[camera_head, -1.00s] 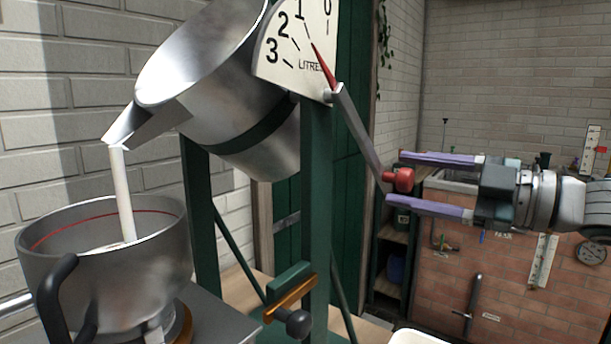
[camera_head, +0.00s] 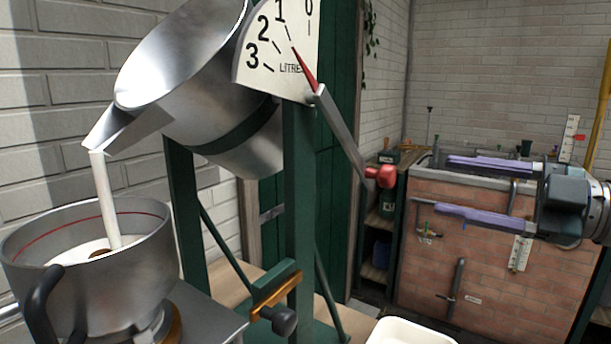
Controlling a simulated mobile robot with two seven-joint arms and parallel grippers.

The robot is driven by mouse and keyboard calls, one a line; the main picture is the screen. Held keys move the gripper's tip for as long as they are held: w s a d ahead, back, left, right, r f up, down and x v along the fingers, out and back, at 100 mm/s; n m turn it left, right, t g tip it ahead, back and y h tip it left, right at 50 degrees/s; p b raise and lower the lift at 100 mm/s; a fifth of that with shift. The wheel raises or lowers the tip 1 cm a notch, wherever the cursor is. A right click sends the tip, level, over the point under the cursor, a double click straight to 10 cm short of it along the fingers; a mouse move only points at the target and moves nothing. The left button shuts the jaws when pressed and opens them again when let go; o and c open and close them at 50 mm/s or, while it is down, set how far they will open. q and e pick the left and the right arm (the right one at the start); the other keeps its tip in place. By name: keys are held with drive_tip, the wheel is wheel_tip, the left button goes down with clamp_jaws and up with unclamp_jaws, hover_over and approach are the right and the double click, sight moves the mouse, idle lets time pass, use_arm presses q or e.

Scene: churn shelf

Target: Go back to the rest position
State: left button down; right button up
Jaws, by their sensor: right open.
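My right gripper (camera_head: 440,185) is open and empty at the right, its two purple fingers pointing left. It is apart from the red knob (camera_head: 380,176) at the end of the grey lever (camera_head: 341,135). The tilted metal churn (camera_head: 205,100) hangs in a green stand (camera_head: 299,190). White liquid (camera_head: 107,200) runs from its spout into the metal pot (camera_head: 95,265) at lower left. My left gripper is not in view.
A brick-sided basin (camera_head: 480,255) with gauges and pipes stands behind my right gripper. A dark clamp knob (camera_head: 284,321) sits low on the stand. A white tray (camera_head: 408,331) shows at the bottom edge. Free space lies between the knob and my gripper.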

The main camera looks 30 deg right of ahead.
drive_tip(key=s+a+f+m+g+h, duration=0.1)
drive_tip(key=a+f+m+g+h, duration=0.2)
drive_tip(key=f, duration=0.4)
drive_tip(key=s+a+f+m+g+h, duration=0.1)
drive_tip(key=s+a+f+m+h, duration=0.1)
drive_tip(key=a+f+m+h, duration=0.4)
drive_tip(key=s+a+f+m+g+y, duration=0.2)
drive_tip(key=s+a+f+m+g, duration=0.1)
drive_tip(key=s+a+g, duration=0.8)
wheel_tip(320, 180, up, 38)
drive_tip(key=s+a+t+p, duration=0.1)
drive_tip(key=t+p, duration=0.1)
drive_tip(key=p, duration=3.6)
drive_tip(key=shift+a, duration=0.3)
drive_tip(key=shift+f, duration=0.1)
